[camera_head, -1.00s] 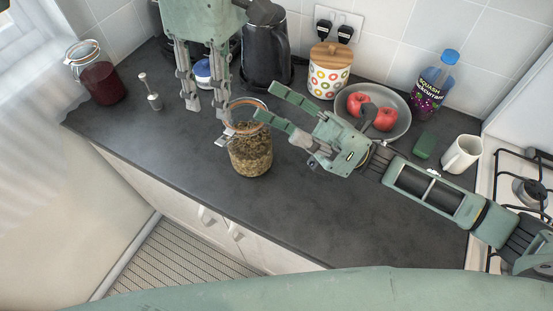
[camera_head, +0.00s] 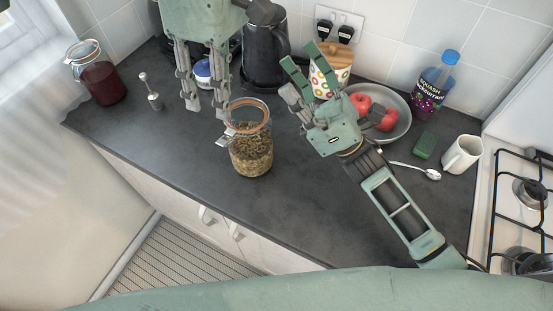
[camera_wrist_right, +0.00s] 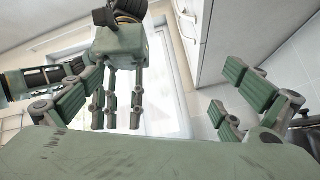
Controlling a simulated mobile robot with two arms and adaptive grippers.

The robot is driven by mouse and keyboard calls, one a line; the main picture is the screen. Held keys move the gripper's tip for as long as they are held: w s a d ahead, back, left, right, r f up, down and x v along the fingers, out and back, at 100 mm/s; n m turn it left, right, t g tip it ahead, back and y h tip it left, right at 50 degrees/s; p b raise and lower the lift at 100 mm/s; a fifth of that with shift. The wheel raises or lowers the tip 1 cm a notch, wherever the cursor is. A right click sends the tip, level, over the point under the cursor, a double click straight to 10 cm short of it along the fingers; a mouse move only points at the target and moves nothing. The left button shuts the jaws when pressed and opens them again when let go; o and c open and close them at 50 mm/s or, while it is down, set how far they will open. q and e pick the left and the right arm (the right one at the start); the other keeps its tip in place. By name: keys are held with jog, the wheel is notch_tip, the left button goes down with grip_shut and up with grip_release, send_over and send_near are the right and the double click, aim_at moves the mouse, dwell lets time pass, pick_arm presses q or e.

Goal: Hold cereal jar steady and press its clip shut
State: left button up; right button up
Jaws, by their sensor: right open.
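The cereal jar (camera_head: 251,152) is a glass clip-top jar with brown contents, upright on the dark counter in the head view. Its lid has an orange seal, and the metal clip (camera_head: 226,138) sticks out on its left side. I cannot tell for sure whether the clip is fastened. My left gripper (camera_head: 207,108) points down behind and left of the jar, its fingers apart with nothing between them. My right gripper (camera_head: 304,76) is open and empty, right of and beyond the jar, near the patterned canister. The right wrist view shows its spread fingers (camera_wrist_right: 243,104), without the jar.
A red-filled jar (camera_head: 101,82) and a small metal tool (camera_head: 150,92) stand left. Behind are a black kettle (camera_head: 265,52) and a patterned canister (camera_head: 333,66). The front counter is clear.

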jog(key=w+a+f+m+t+h, duration=0.1)
jog(key=w+a+f+t+h, duration=0.2)
jog(key=h, duration=0.4)
jog(key=n+h, duration=0.3)
jog(key=h, duration=0.1)
send_over(265, 155)
jog(key=d, duration=0.2)
notch_tip(265, 155, down, 4)
jog(key=f+m+g, duration=0.1)
jog(key=f, duration=0.4)
jog(key=s+f+m+g+h, duration=0.1)
jog(key=f, duration=0.3)
jog(key=s+a+f+h, duration=0.1)
jog(key=f, duration=0.4)
jog(key=shift+f+m+g, duration=0.3)
jog(key=shift+m+g, duration=0.1)
jog(key=shift+x, duration=3.75)
jog(key=shift+c, duration=0.3)
